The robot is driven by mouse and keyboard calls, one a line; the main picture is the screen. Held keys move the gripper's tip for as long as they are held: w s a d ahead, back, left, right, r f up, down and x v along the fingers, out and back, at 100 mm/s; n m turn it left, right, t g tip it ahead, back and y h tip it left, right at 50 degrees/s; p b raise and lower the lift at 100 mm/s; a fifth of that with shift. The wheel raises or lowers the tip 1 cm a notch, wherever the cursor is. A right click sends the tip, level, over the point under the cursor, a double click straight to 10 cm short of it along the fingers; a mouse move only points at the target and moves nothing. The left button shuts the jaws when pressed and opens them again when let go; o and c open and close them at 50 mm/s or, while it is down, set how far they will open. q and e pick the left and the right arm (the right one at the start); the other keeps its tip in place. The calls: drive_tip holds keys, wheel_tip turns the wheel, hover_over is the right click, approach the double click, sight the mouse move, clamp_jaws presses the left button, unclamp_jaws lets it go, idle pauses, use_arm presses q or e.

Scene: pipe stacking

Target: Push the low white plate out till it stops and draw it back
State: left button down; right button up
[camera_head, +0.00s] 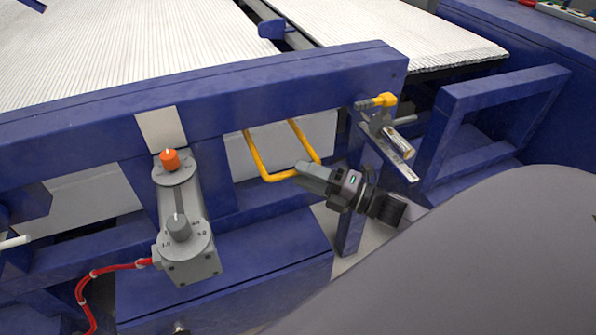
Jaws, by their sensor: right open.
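The low white plate (222,156) shows in part under the blue top beam, behind a yellow U-shaped handle (254,157). The handle slopes down toward me from the plate. My right gripper (302,170) comes in from the right, with its fingers at the handle's lower right corner. It is open; I cannot tell whether its fingers touch the handle or have it between them. The plate's right part is partly hidden by the handle and the blue frame. My left gripper is not in view.
A blue beam (200,90) runs across above the handle, with a white ribbed bed (110,50) behind it. A grey control box (184,225) with knobs stands left. A yellow-tipped metal fitting (384,101) juts out near my right gripper, beside a blue frame post (350,215).

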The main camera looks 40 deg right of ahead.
drive_tip(key=shift+x, duration=1.2)
